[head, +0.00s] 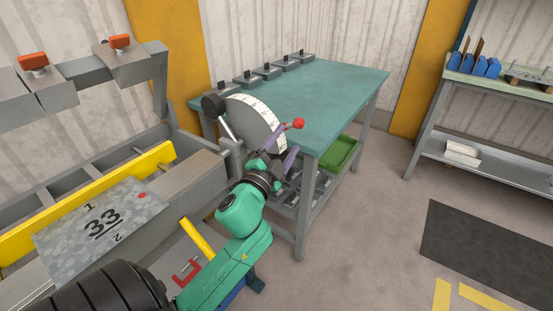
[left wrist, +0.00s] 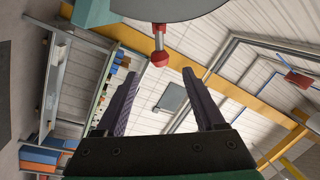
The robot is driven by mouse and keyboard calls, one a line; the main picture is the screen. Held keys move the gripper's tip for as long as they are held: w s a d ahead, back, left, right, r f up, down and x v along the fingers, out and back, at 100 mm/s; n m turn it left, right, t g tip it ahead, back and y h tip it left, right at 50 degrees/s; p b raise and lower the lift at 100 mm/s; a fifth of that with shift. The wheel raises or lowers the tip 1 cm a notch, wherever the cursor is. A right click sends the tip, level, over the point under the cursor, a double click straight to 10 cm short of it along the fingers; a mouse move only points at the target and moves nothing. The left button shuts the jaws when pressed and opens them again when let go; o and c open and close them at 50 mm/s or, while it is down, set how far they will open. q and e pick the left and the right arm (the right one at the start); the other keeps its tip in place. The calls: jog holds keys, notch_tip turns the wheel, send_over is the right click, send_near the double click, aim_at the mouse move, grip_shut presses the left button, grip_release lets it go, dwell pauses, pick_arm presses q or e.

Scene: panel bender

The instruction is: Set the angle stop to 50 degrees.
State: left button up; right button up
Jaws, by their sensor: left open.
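The angle stop is a grey disc with a white graduated scale (head: 262,112) at the near left end of the teal table. A pin with a red knob (head: 299,124) sticks out at its right side. The scale figures are too small to read. My left gripper (head: 289,142) is open, with its purple fingers close below and beside the red knob. In the left wrist view, the red knob (left wrist: 159,58) hangs from the disc (left wrist: 170,9), in line with the gap between the open fingers (left wrist: 160,74). Nothing is gripped. My right gripper is out of view.
The panel bender's yellow bar (head: 85,208) and a sheet marked 33 (head: 98,226) lie at left. A black ball lever (head: 213,105) stands beside the disc. The teal table (head: 325,95) is behind, with a green tray (head: 340,153) below.

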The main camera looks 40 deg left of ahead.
pick_arm(q)
jog(key=b+v, duration=0.1)
jog(key=v, duration=0.4)
jog(key=shift+s, duration=0.3)
jog(key=shift+f, duration=0.1)
notch_tip(320, 180, down, 36)
jog(key=s+n+g+h+p, duration=0.2)
jog(key=n+g+p, duration=0.15)
jog(key=g, duration=0.55)
jog(key=s+d+f+n+g+p, duration=0.15)
jog(key=s+f+g, duration=0.25)
jog(key=s+f, duration=0.8)
jog(key=s+d+f+n+g, duration=0.1)
jog(key=s+f+g, duration=0.1)
jog(key=s+f, duration=0.3)
jog(key=s+f+g+h+p, duration=0.1)
jog(key=s+f+g, duration=0.2)
jog(key=s, duration=1.1)
notch_tip(320, 180, down, 2)
jog(key=shift+d+f+n, duration=0.1)
jog(key=shift+d+n, duration=0.25)
jog(key=shift+n, duration=0.05)
